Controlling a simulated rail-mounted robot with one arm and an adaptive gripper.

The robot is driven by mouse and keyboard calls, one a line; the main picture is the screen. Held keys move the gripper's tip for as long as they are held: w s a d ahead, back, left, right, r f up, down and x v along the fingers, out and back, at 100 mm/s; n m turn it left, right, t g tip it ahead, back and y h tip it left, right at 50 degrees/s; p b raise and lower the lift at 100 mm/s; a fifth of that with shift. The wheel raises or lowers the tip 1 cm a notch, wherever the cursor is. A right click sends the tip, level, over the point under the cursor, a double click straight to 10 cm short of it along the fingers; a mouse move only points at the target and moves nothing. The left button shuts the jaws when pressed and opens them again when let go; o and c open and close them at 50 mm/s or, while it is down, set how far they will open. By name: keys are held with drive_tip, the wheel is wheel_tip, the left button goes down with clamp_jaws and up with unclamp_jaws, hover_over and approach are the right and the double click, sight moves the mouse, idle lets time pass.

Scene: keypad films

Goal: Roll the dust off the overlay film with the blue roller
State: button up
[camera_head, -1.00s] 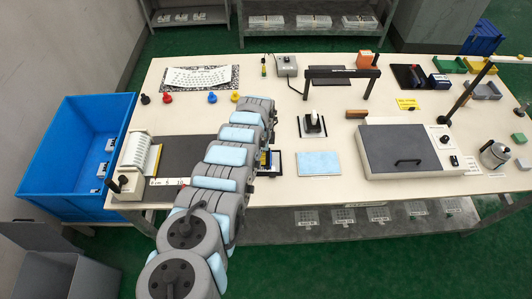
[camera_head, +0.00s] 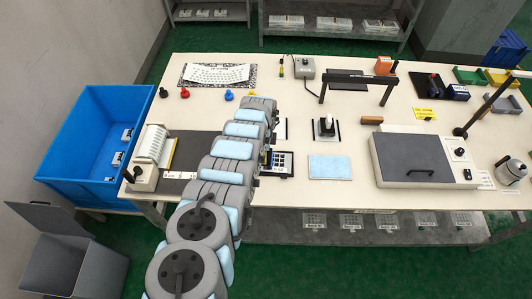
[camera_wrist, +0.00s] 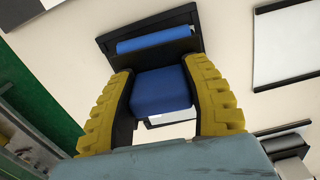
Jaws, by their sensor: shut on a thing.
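My gripper (camera_wrist: 165,105) has two yellow ribbed fingers, shut on the blue grip of the blue roller (camera_wrist: 160,88) in the wrist view. Beyond the grip is a black frame with a blue cylinder (camera_wrist: 157,38) across it. A pale surface lies behind. In the head view my arm hides the gripper and the roller. A keypad panel (camera_head: 281,163) with light and blue keys in a dark frame lies just right of my arm, partly covered by it. It seems to carry the overlay film. I cannot make out any dust, nor whether the roller touches the film.
A light blue pad (camera_head: 330,168) lies right of the keypad. A stamp-like tool (camera_head: 326,127) stands behind the pad. A grey-lidded machine (camera_head: 425,157) is at right. A roll dispenser (camera_head: 152,146) and dark mat (camera_head: 190,150) are at left. A blue bin (camera_head: 90,170) stands beyond the table's left edge.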

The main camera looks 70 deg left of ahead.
sight(286, 163)
drive_tip(key=shift+s+a, duration=0.3)
drive_tip(key=shift+s, duration=0.2)
drive_tip(key=shift+w+d, duration=0.4)
drive_tip(key=shift+w, duration=0.3)
drive_tip(key=shift+w+d, duration=0.4)
drive_tip(key=shift+w, duration=0.3)
drive_tip(key=shift+w+d+f+b, duration=0.1)
drive_tip(key=shift+w+d+b, duration=0.15)
drive_tip(key=shift+w, duration=0.3)
drive_tip(key=shift+w+d+b, duration=0.1)
drive_tip(key=shift+w+d, duration=0.2)
drive_tip(key=shift+w, duration=0.25)
drive_tip(key=shift+w+d+b, duration=0.2)
drive_tip(key=shift+w+d, duration=0.2)
drive_tip(key=shift+w, duration=0.3)
drive_tip(key=shift+w+d+b, duration=0.15)
drive_tip(key=shift+w+d, duration=0.2)
drive_tip(key=shift+w, duration=0.3)
drive_tip(key=shift+w+d+b, duration=0.2)
drive_tip(key=shift+w+d, duration=0.2)
drive_tip(key=shift+w, duration=0.3)
wheel_tip(286, 163, up, 7)
drive_tip(key=p, duration=0.7)
